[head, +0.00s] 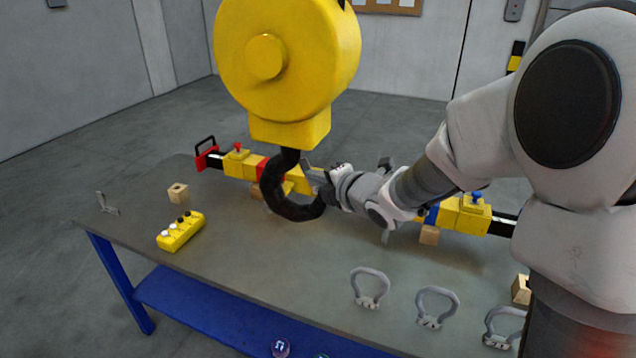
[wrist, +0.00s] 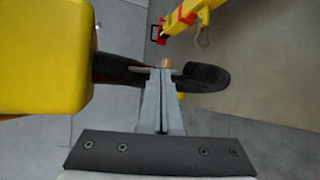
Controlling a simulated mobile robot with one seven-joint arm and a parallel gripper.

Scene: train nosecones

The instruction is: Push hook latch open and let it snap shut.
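In the wrist view the block (wrist: 45,50) fills the upper left and the dark hook (wrist: 205,79) curves across behind my fingertips. A thin light bar (wrist: 138,69), seemingly the latch, lies across the hook's mouth. My gripper (head: 310,178) is at the right side of the hook opening. In the wrist view my gripper (wrist: 160,72) has its fingers together, tips at the bar. Nothing shows held between them. Whether they touch or press the bar cannot be told.
The grey table (head: 250,270) stands below the hook. A yellow bar with red parts (head: 250,165) lies along its far side. A yellow control box (head: 181,231) is at left and several grey shackles (head: 370,287) stand at front right.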

